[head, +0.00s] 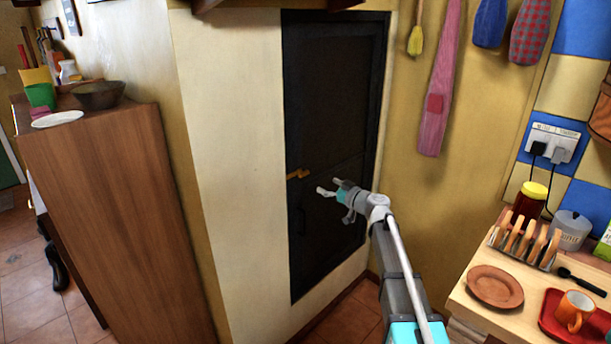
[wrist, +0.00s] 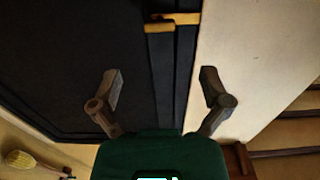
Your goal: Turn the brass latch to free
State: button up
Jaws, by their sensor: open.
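The brass latch (head: 297,174) sits on the left edge of a dark door (head: 330,100), by the pale wall. It lies roughly level across the edge. In the wrist view the latch (wrist: 172,22) shows at the top centre, beyond the fingertips, across the gap between the dark door (wrist: 75,60) and its frame. My gripper (head: 329,186) is just to the right of the latch in the head view, apart from it. In the wrist view my gripper (wrist: 160,82) is open and empty, with its two fingers spread wide.
A wooden cabinet (head: 110,210) with bowls stands at left. At right, a counter holds a toast rack (head: 522,246), a brown plate (head: 495,286) and an orange mug (head: 574,310) on a red tray (head: 550,318). Cloths hang on the right wall. The space before the door is clear.

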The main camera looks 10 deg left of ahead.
aim_at(305, 174)
jog(key=x, duration=1.1)
jog(key=c, duration=1.2)
